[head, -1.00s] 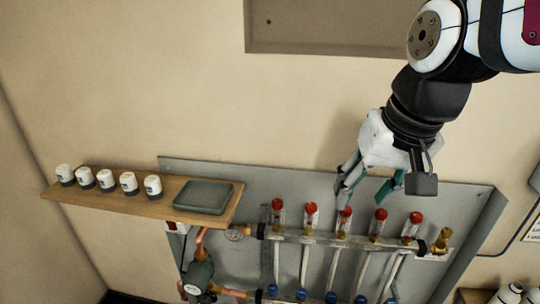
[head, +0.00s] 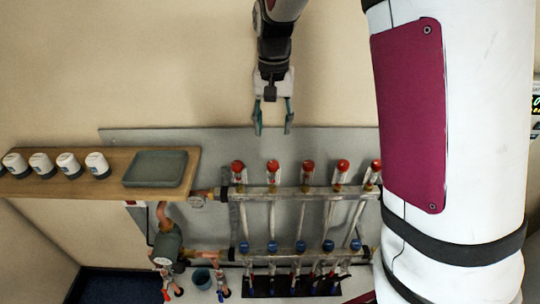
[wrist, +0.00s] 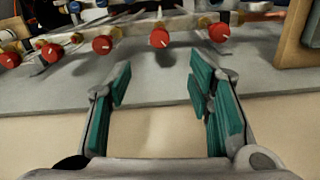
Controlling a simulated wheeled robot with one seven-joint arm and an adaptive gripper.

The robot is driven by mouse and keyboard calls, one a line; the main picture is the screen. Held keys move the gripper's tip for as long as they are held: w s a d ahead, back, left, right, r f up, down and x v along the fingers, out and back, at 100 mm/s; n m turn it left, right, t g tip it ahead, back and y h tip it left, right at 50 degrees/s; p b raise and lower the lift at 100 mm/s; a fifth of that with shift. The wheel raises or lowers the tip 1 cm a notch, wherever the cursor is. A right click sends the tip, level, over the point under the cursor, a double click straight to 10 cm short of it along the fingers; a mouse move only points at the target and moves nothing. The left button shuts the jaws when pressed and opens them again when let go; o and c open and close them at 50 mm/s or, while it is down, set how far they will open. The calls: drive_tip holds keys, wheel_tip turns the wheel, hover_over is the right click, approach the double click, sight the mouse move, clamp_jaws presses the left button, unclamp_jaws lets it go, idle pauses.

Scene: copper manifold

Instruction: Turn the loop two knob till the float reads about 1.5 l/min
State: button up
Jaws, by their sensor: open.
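The manifold's upper bar (head: 290,192) carries a row of red knobs on clear flow gauges. The second red knob from the left (head: 273,166) fits loop two, but no loop numbers are readable. In the wrist view, where the row is reversed, this knob (wrist: 160,38) is second from the right. My gripper (head: 273,131) is open and empty, above that knob in the head view and apart from it. In the wrist view the knob shows beyond the gap between the teal fingers (wrist: 158,75). The float readings are too small to tell.
Neighbouring red knobs (head: 237,166) (head: 308,166) stand close on both sides. Blue caps (head: 300,246) line the lower bar. A wooden shelf (head: 105,188) with white knobs and a grey tray (head: 155,168) juts out at left. My arm hides the manifold's right end.

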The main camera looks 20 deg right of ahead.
sight(273, 163)
wheel_tip(273, 163, down, 12)
drive_tip(key=shift+f+p, duration=0.25)
drive_tip(key=shift+p, duration=0.6)
clamp_jaws()
